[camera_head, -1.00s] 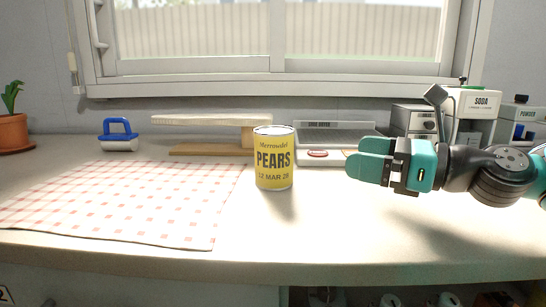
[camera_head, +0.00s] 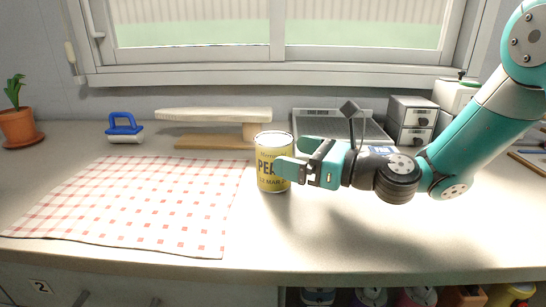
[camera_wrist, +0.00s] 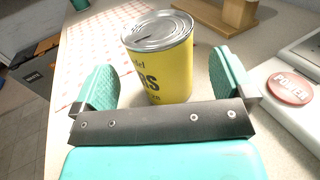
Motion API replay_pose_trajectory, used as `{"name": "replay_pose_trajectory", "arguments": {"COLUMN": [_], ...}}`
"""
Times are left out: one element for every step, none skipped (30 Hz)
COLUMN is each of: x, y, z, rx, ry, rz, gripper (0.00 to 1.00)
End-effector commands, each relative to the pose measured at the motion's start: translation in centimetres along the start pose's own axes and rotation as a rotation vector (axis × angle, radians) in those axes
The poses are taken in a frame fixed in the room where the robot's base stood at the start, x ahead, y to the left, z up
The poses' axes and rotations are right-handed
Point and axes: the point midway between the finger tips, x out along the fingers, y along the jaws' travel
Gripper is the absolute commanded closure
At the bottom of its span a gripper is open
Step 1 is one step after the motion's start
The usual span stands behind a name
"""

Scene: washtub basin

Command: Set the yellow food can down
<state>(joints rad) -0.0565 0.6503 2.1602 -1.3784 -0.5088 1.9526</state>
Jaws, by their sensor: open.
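The yellow food can (camera_head: 268,183) stands upright on the counter, just right of the checked cloth. Its label reads PEARS, and my gripper hides the right part of it in the head view. My gripper (camera_head: 291,158) is open, coming in from the right with its fingers level. In the wrist view the can (camera_wrist: 170,75) stands ahead, between the directions of the two spread fingers of my gripper (camera_wrist: 165,82). The fingers do not look closed on it; whether either one touches it I cannot tell.
The red-and-white checked cloth (camera_head: 140,205) lies on the left of the counter. A wooden stand (camera_head: 215,142), a blue-handled brush (camera_head: 123,128) and a grey scale (camera_head: 330,125) are at the back. Small drawers (camera_head: 411,121) stand back right. The front counter right of the cloth is clear.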

Motion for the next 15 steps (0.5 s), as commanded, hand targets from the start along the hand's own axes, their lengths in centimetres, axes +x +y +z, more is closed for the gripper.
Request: {"name": "replay_pose_trajectory", "arguments": {"x": [0.5,0.9,1.5,2.0,2.5,3.1,3.6,4.0,4.4,4.7,4.8,5.0,5.1,5.1,5.1], "y": [0.1,0.1,0.1,0.1,0.1,0.1,0.1,0.1,0.0,0.0,0.1,0.0,0.0,0.0,0.0], "z": [0.1,0.1,0.2,0.3,0.3,0.4,0.4,0.4,0.3,0.3,0.3,0.3,0.3,0.3,0.3], "rx": [-0.002,-0.003,-0.002,-0.004,-0.003,-0.004,-0.003,-0.003,-0.002,-0.002,-0.002,-0.001,0.000,0.000,0.000], "ry": [0.000,0.000,-0.001,-0.001,-0.001,-0.001,0.000,-0.001,0.000,0.001,0.000,0.000,0.000,0.000,0.000], "rz": [0.002,0.004,0.005,0.004,0.005,0.005,0.005,0.004,0.002,0.002,0.002,0.002,0.001,0.001,0.000], "gripper": [0.00,0.00,0.00,0.00,0.00,0.00,0.00,0.00,0.00,0.00,0.00,0.00,0.00,0.00,0.00]}}
